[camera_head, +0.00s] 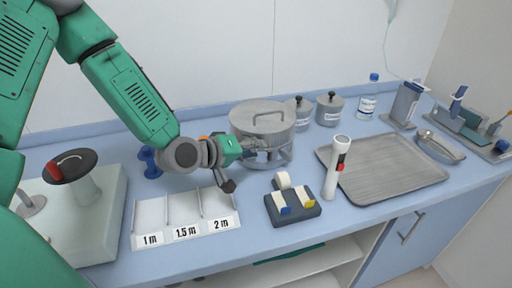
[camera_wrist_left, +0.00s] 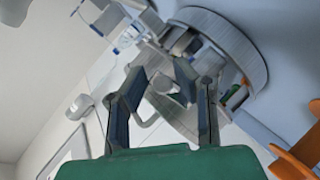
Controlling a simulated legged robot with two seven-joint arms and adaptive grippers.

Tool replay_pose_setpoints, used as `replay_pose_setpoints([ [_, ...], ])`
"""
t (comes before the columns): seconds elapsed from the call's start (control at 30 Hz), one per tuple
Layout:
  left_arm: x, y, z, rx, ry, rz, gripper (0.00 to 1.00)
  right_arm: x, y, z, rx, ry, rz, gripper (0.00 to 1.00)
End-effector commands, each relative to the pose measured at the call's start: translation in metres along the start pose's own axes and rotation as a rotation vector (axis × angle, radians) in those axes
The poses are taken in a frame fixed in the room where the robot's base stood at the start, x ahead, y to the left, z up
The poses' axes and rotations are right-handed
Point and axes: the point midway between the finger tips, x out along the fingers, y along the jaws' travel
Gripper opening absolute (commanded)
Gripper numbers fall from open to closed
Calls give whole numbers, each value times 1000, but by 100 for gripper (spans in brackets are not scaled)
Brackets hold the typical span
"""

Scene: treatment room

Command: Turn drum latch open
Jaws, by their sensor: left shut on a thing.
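The metal drum (camera_head: 258,116) stands on the blue counter against the back wall, with a lid and a loop handle on top. My left arm comes in from the left. Its gripper (camera_head: 262,149) is at the drum's front left side, shut on the drum latch, which is mostly hidden by the fingers in the head view. In the left wrist view the two dark fingers (camera_wrist_left: 160,82) stand in front of the drum (camera_wrist_left: 232,48), with metal parts between and behind them. The latch's exact angle cannot be told. My right gripper is not in view.
Two small lidded pots (camera_head: 329,109) stand right of the drum. A white torch-like handle (camera_head: 337,168), a tape holder (camera_head: 292,207) and a metal tray (camera_head: 385,170) are to the right. A divided white box (camera_head: 185,217) lies in front, and a pale unit (camera_head: 95,215) at left.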

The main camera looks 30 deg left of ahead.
Motion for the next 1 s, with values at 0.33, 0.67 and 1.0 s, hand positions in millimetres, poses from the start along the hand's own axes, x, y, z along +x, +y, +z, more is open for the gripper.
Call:
replay_pose_setpoints([
  [0.33,0,-2,0,-2,-2,-4,36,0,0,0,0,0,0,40],
  [0.67,0,-1,2,-1,-3,-3,36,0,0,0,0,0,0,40],
  [1.0,-24,-1,1,-7,-2,-1,36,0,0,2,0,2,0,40],
])
